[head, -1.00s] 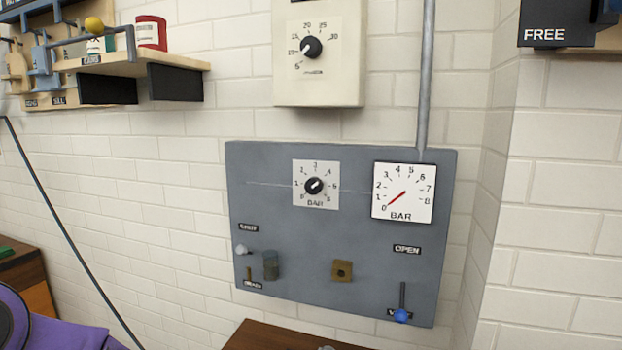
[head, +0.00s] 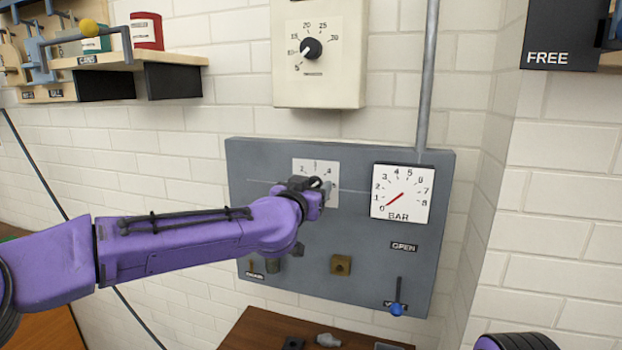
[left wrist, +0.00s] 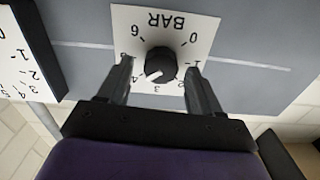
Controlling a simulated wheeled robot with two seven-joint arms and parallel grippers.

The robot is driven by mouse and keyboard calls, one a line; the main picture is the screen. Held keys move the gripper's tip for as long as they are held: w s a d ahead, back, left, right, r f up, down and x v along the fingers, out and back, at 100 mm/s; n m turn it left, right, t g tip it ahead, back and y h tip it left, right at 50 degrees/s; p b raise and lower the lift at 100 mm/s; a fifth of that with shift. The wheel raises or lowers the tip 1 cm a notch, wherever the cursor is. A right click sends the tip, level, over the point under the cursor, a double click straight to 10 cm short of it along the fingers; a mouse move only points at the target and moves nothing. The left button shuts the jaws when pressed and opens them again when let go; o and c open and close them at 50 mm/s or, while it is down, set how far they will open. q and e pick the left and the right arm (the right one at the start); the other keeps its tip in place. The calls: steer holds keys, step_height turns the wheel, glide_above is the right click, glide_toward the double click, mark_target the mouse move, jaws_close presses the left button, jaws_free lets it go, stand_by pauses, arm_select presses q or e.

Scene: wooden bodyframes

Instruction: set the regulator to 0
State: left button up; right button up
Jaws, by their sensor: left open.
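The regulator is a round black knob (left wrist: 160,64) on a white dial plate (head: 328,166) marked 0 to 6 BAR, on a grey wall panel. In the left wrist view the plate appears upside down, and the knob's white mark points to about between 3 and 4. My left gripper (left wrist: 158,70) is open, with one finger on each side of the knob; I cannot tell whether they touch it. In the head view my left gripper (head: 322,190) hides the knob and lower plate. My right gripper is not in view.
A BAR gauge (head: 402,194) sits right of the dial, its red needle near 0. Below are a brass block (head: 341,265) and a blue-tipped lever (head: 397,309). A cream box (head: 320,52) with another knob hangs above. A wooden table (head: 265,331) holds small parts.

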arm_select(q)
steer(key=shift+w+d, duration=0.1)
steer(key=shift+w, duration=0.15)
steer(key=shift+c, duration=0.3)
steer(key=c, duration=1)
